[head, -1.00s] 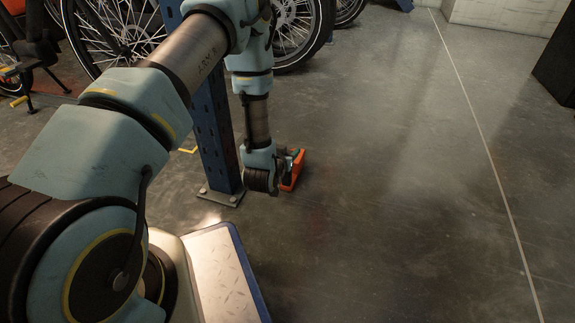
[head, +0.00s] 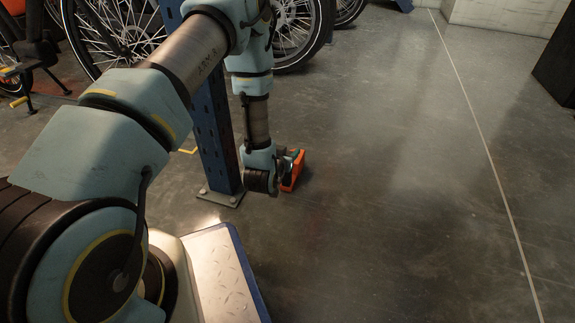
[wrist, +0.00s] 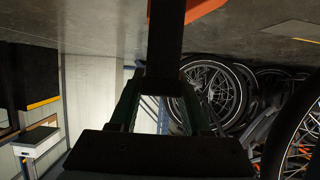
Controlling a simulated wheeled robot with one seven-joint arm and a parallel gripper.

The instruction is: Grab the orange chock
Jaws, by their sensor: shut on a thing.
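The orange chock (head: 295,172) is on the floor just to the right of my wrist in the head view, close to the foot of a blue post. My gripper (head: 286,163) is shut on the chock from its left side; the wrist and fingers hide part of it.
The blue post (head: 216,140) with its bolted foot plate stands close to the left of my wrist. Bike wheels (head: 295,30) stand behind. A white line (head: 487,150) runs along the floor at the right. The floor between it and the chock is clear.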

